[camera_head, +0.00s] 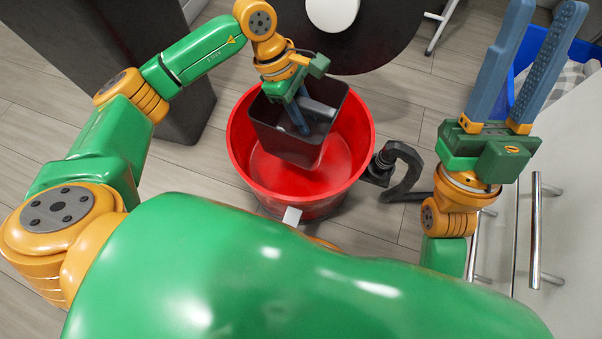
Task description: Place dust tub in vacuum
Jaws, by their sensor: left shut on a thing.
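The dust tub (285,141) is a dark grey, open-topped box. My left gripper (300,118) is shut on it, with its blue fingers at the tub's inside. The tub is tilted and sits over the upper left part of the vacuum's round red body (243,167), partly within its rim as seen from above. I cannot tell whether the tub touches the red wall or floor. A black hose part (404,172) stands at the vacuum's right. My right gripper (528,62) is open and empty, its two blue fingers apart, at the upper right.
A dark round table (375,38) with a white round object (332,10) stands behind the vacuum. A dark pillar (165,75) is at left. White drawers with metal handles (535,230) and a blue bin (583,50) holding cloth are at right.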

